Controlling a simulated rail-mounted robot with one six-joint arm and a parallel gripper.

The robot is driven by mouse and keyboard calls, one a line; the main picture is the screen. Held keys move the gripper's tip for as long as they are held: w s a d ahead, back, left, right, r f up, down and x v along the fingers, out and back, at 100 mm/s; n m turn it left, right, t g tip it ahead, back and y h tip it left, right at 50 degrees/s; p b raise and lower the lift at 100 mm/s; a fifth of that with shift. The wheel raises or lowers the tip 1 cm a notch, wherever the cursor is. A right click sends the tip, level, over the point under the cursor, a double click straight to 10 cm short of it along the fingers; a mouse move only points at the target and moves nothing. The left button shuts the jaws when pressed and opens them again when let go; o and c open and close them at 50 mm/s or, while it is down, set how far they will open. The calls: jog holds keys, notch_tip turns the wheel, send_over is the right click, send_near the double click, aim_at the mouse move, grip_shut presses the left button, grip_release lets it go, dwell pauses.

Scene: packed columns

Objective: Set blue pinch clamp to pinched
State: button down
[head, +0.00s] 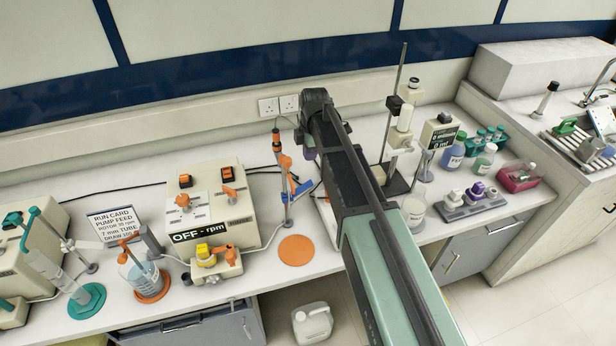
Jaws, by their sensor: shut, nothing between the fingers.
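A small blue piece (303,187), which looks like the blue pinch clamp, shows in the head view beside an upright orange-and-grey stand (286,185). It sticks out to the right of the stand, just left of my arm. It is too small to tell whether it is open or pinched. My arm reaches up from the bottom right, and its dark wrist end is above and to the right of the blue piece. The fingers of my gripper are hidden behind the arm, so I see no contact with the clamp.
A cream pump box (205,205) with an OFF display stands left of the clamp. A round orange mat (296,250) lies bare in front of the stand. A tall rod stand (395,120) and bottles stand right of my arm. Thin cables run along the bench.

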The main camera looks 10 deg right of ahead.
aim_at(307, 185)
jog(key=shift+f, duration=0.1)
jog(key=f+b, duration=1)
jog(key=shift+a, duration=0.3)
jog(key=shift+r, duration=0.1)
